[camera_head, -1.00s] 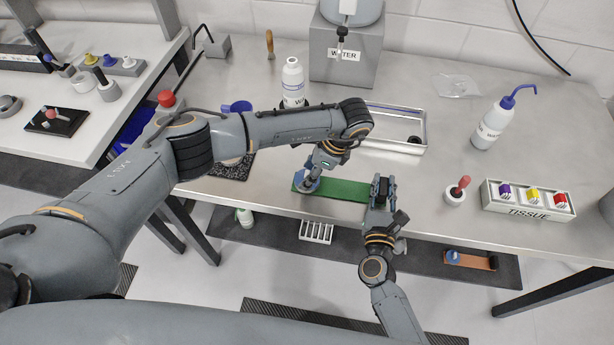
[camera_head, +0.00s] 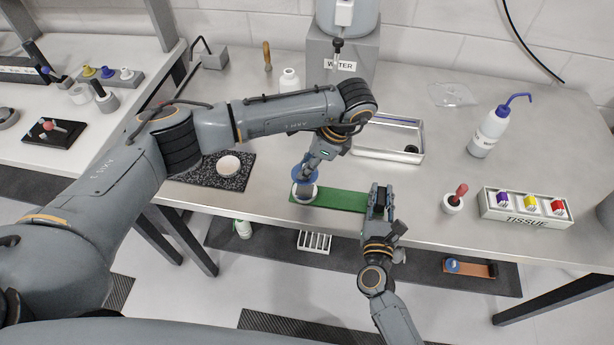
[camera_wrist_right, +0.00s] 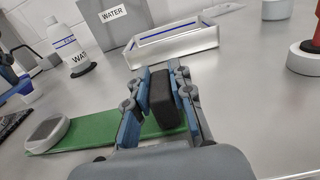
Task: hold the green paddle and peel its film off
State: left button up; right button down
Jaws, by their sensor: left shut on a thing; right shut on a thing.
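The green paddle (camera_head: 338,198) lies level at the table's front edge. Its left end carries a round, white-rimmed grey face (camera_head: 305,194), which shows uncovered in the right wrist view (camera_wrist_right: 47,134). My right gripper (camera_head: 380,203) is shut on the paddle's black handle (camera_wrist_right: 160,97) at its right end. My left gripper (camera_head: 311,166) is shut on the blue film (camera_head: 303,175), a round piece just above the face.
A speckled black mat (camera_head: 235,175) with a white dish lies left of the paddle. A metal tray (camera_head: 388,155) is behind it. A red-handled stamp (camera_head: 455,200) and a tissue box (camera_head: 527,208) stand to the right. The table between tray and wash bottle (camera_head: 487,133) is clear.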

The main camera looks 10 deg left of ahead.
pick_arm(q)
jog(key=shift+r, duration=4.15)
pick_arm(e)
jog(key=c, duration=1.1)
grip_release()
jog(key=s, duration=1.2)
